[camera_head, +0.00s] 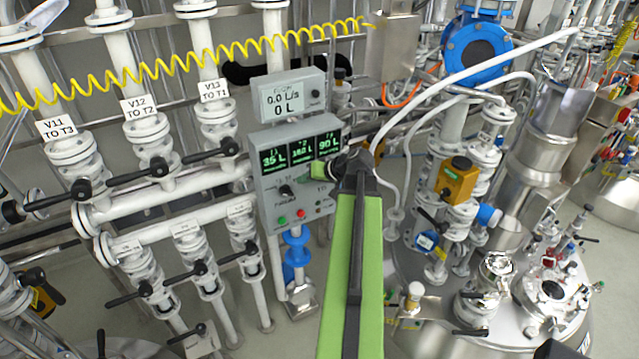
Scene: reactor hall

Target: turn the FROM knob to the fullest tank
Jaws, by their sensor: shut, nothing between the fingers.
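The grey control box (262,185) hangs left of centre with three green-lit displays. The left display (273,159) seems to read 35 L, the middle one (301,151) about 18 L and the right one (328,145) about 90 L; digits are small. A dark knob (286,191) sits below the left display; its label and pointer are too small to read. My gripper (314,171) is shut and empty, in front of the box's right half, up and right of this knob. It covers part of the panel, where another knob may be hidden.
A flow meter (291,98) reading 0.0 L/s and 0 L sits above the box. Green (283,220) and red (300,213) buttons lie below the knob. Black-handled valves and white pipes (150,190) crowd the left. Steel vessels (545,140) and hoses fill the right.

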